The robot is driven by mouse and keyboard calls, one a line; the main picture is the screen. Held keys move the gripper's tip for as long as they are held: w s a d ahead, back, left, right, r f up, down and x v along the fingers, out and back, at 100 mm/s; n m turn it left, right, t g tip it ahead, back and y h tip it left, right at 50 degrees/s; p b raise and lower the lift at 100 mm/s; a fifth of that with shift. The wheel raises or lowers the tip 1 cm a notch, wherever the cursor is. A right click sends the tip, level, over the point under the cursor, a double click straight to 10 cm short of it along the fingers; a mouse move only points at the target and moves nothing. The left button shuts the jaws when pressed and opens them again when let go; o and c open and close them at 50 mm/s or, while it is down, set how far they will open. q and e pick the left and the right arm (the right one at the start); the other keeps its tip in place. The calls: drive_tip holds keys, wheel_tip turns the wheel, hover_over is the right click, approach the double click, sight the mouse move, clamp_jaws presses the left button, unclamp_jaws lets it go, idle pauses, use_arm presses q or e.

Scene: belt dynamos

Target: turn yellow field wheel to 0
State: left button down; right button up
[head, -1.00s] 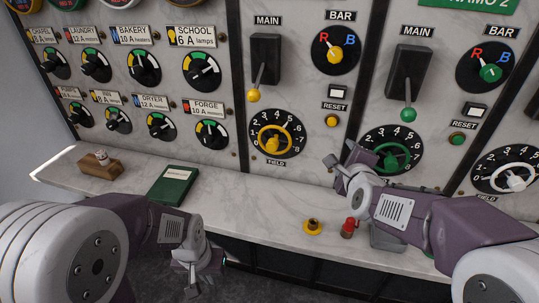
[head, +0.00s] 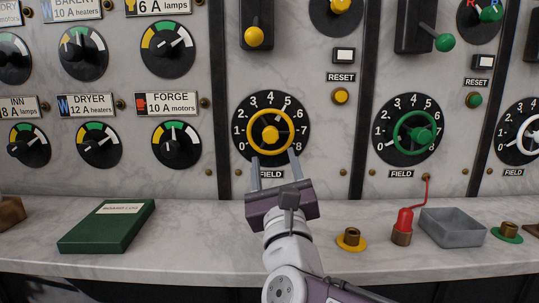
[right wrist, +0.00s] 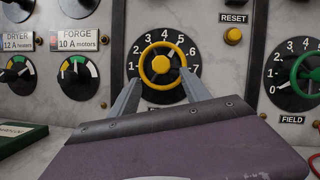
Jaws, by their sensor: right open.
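The yellow field wheel (head: 270,133) is on a black round dial numbered 0 to 8, with 0 at lower left and 8 at lower right. Its pale pointer appears to be near 5. My right gripper (head: 273,160) is open, its two fingers pointing up at the wheel's lower part. In the right wrist view the wheel (right wrist: 161,64) shows between and above the finger tips (right wrist: 160,80). Nothing is between the fingers that I can see gripped; whether they touch the rim I cannot tell. My left gripper is out of view.
The green field wheel (head: 414,133) is to the right. A yellow reset button (head: 340,96) and a yellow-knobbed lever (head: 254,37) are above. On the marble ledge are a green book (head: 107,226), a brass-and-yellow piece (head: 351,240), a red-capped plug (head: 403,226) and a grey tray (head: 452,228).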

sight(271, 138)
drive_tip(key=x, duration=0.9)
drive_tip(key=shift+d+p, duration=0.1)
drive_tip(key=shift+p, duration=0.2)
drive_tip(key=shift+c, duration=0.3)
clamp_jaws()
drive_tip(key=shift+n, duration=0.3)
